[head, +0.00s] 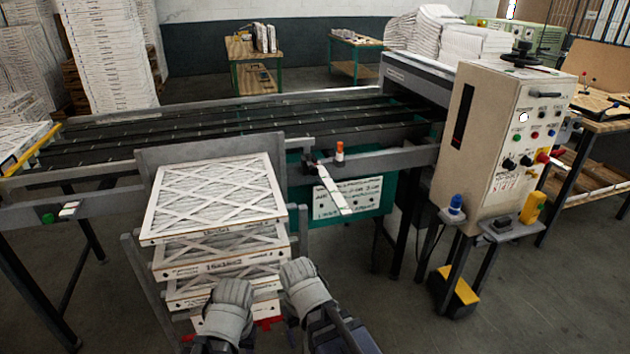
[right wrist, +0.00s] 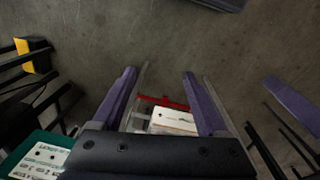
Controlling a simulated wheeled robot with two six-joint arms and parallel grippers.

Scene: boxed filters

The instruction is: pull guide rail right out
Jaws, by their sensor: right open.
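A stack of white-framed, pleated filters (head: 215,200) stands in front of the conveyor in the head view. A grey upright bar (head: 298,232) at the right side of the stack looks like the right guide rail; its lower part is hidden behind my right gripper (head: 300,277). My right gripper is close to the stack's front right corner. In the right wrist view its two fingers (right wrist: 160,80) are spread, with a white filter edge (right wrist: 173,121) showing between them. Contact with the rail cannot be told. My left gripper (head: 232,292) is in front of the stack; its jaw state is unclear.
The conveyor (head: 240,135) runs behind the stack. A control cabinet (head: 505,140) stands to the right, with a yellow-topped pedal (head: 460,290) below. Another grey upright bar (head: 147,275) is at the stack's left. Open floor (head: 400,315) lies to the front right.

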